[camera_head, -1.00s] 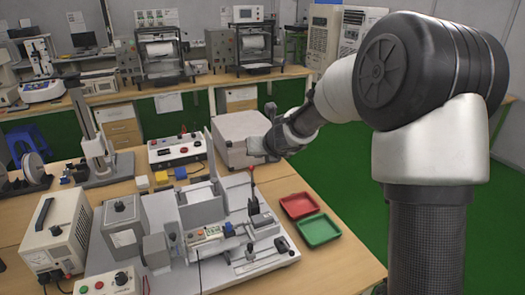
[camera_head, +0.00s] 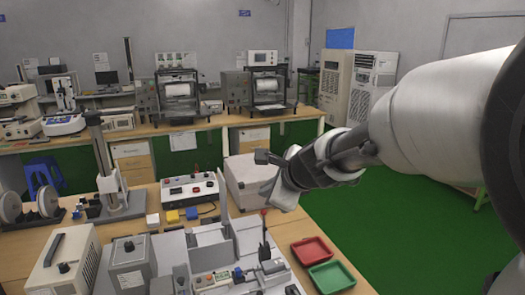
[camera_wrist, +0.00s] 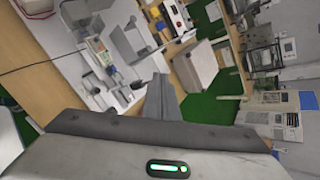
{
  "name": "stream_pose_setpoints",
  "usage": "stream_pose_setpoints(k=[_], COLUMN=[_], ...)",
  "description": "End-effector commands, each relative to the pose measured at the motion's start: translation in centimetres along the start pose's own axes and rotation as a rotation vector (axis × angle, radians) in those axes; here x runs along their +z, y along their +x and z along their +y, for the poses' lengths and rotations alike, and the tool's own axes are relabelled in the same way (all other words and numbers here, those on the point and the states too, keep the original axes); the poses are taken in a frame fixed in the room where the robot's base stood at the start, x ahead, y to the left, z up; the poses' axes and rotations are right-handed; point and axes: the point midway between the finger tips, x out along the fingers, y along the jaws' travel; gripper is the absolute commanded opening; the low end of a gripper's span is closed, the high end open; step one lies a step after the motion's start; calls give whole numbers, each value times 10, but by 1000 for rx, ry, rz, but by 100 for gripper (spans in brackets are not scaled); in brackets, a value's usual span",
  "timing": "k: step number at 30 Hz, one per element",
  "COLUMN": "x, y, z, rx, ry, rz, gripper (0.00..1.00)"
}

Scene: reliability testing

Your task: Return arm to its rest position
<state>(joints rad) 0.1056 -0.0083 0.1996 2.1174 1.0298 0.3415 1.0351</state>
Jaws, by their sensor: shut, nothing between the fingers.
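My gripper (camera_head: 268,172) is at the end of my arm, which reaches in from the right in the head view. It is in the air, in front of the white box in the picture. In the wrist view the dark fingers (camera_wrist: 161,100) stick up from the gripper body, close together with nothing between them. A green light shows on the gripper body.
A bench holds a test rig (camera_head: 222,262) with a red-knobbed lever, a red tray (camera_head: 312,251), a green tray (camera_head: 332,276) and a white box (camera_head: 246,178). A control box (camera_head: 190,189) stands behind. Green floor (camera_head: 385,235) is open at right.

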Motion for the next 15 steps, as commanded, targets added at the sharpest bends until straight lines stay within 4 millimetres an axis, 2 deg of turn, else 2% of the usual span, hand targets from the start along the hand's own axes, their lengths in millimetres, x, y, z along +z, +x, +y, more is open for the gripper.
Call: stream_pose_setpoints(k=[1,4,9,12,15], x=[4,-5,-52,-82,-104], y=[-30,-81,-157,-190,-211], z=[15,53,114,139,154], rx=[23,107,294,407,495], ry=[-221,-674,-1333,-1599,-1765], rz=[3,26,82,108,122], gripper=[0,0,0,0,0])
